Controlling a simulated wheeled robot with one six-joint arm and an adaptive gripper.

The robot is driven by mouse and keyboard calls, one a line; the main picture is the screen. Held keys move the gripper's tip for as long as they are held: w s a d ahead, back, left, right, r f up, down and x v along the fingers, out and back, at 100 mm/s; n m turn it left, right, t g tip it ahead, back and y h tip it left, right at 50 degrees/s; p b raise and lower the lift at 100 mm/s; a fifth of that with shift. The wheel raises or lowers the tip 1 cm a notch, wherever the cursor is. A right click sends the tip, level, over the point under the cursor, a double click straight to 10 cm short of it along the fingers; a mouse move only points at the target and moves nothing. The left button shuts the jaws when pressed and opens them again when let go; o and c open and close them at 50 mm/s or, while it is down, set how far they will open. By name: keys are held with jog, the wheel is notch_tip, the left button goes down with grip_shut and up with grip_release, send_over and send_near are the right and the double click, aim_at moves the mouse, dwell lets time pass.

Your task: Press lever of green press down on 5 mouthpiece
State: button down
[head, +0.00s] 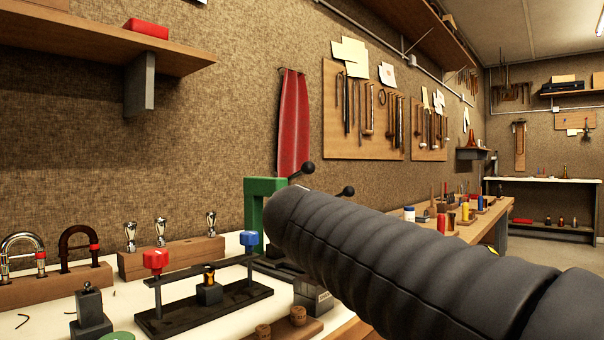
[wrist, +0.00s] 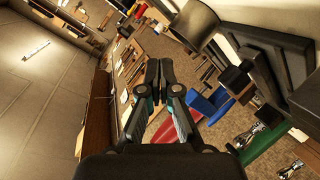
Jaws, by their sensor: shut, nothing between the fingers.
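The green press (head: 258,205) stands on the white bench in the head view, left of my arm's dark sleeve, which hides part of it. Black ball knobs (head: 303,171) show above it and to its right. In the wrist view a green part (wrist: 268,152) lies at the lower right, beside dark bars with black knobs. My gripper (wrist: 160,65) is shut and empty, its fingertips together, apart from the green part. It is hidden in the head view. Silver mouthpieces (head: 160,232) stand on a wooden block; I cannot tell which one is 5, or what sits under the press.
A black-based clamp (head: 205,308) with a red knob (head: 156,261) and a blue knob (head: 249,239) stands in front of the press. Horn tubes on a wooden block (head: 52,288) are at left. A red cloth (head: 293,120) hangs behind. Another bench stands at right.

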jog(key=w+a+r+m+t+h, duration=0.1)
jog(key=a+r+t, duration=0.5)
jog(key=a+r, duration=0.9)
jog(key=w+a+h, duration=0.1)
jog(key=a, duration=0.2)
jog(key=shift+w+a+r+m+t+h, duration=0.25)
jog(key=shift+a+r+m+t+h, duration=0.05)
jog(key=shift+r, duration=0.1)
notch_tip(320, 180, up, 2)
jog(key=r+p, duration=0.1)
jog(key=p, duration=0.1)
send_over(293, 175)
jog(key=s, duration=0.2)
jog(key=shift+s+d+f+b, duration=0.2)
jog(key=shift+s+d+f, duration=0.05)
jog(key=shift+f, duration=0.4)
jog(key=shift+s+d+f+b, duration=0.15)
jog(key=shift+s+d+f, duration=0.15)
jog(key=shift+f, duration=0.3)
jog(key=shift+s+d+f+b, duration=0.2)
jog(key=shift+d+f, duration=0.05)
jog(key=shift+f, duration=0.4)
jog(key=shift+d, duration=0.1)
